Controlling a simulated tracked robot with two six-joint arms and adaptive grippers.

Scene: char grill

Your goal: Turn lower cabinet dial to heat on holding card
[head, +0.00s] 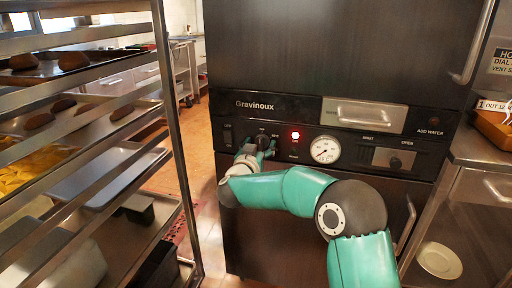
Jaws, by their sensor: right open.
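The dark Gravinoux cabinet (340,60) has a control panel between its upper and lower doors. A dark dial (262,140) on the panel's left part is mostly hidden by my right gripper (257,150). That gripper is open with its fingers at the dial; whether they touch it I cannot tell. A red light (295,135) glows right of the dial, beside a round white gauge (325,150). My left gripper is out of view.
A metal rack (172,120) with trays of food stands close at left. Floor shows between rack and cabinet.

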